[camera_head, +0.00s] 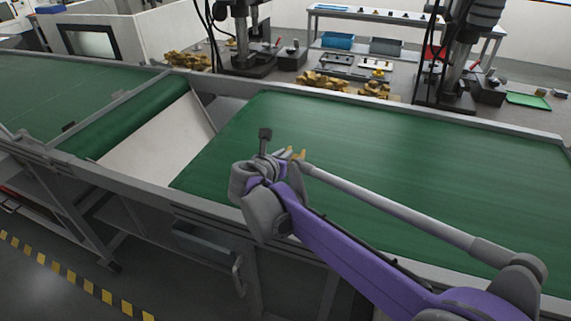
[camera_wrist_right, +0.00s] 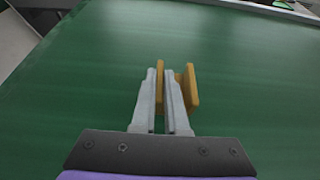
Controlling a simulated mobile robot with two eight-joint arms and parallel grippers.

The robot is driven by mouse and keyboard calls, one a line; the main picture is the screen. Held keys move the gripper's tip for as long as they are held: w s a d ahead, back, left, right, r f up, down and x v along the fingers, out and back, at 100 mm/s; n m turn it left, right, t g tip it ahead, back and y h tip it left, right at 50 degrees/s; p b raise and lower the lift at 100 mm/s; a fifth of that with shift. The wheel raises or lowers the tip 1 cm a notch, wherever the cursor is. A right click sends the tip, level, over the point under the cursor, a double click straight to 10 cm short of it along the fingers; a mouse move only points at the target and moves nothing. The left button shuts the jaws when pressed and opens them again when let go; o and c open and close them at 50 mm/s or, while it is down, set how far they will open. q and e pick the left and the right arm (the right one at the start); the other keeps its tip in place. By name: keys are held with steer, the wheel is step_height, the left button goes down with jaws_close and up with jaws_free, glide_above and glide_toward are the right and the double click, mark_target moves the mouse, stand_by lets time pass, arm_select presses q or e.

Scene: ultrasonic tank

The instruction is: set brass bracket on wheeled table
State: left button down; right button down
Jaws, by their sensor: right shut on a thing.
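The brass bracket (camera_head: 299,154) is a small yellow-brown piece at the tip of my right gripper (camera_head: 289,153), over the green belt. In the right wrist view, the bracket (camera_wrist_right: 191,88) shows as two upright plates. My right gripper (camera_wrist_right: 160,76) is shut on one plate, and the other plate stands just right of the right finger. The part of the bracket between and below the fingers is hidden. I cannot tell whether the bracket touches the belt. My left gripper is not in view. I cannot make out a wheeled table for certain.
The green conveyor belt (camera_head: 430,165) is otherwise bare, with a grey rail (camera_head: 420,105) along its far edge. A pale sloping plate (camera_head: 160,140) lies to the left. Behind stands a workbench with drill presses (camera_head: 246,62) and heaps of brass pieces (camera_head: 325,82).

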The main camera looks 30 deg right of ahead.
steer(key=shift+f, duration=1.6)
steer(key=shift+f+b, duration=0.15)
steer(key=shift+b, duration=0.15)
steer(key=c, duration=0.9)
jaws_free()
steer(key=shift+c, duration=0.2)
steer(key=shift+r, duration=0.2)
steer(key=p+v, duration=0.1)
steer(key=v, duration=1.1)
steer(key=shift+s, duration=0.1)
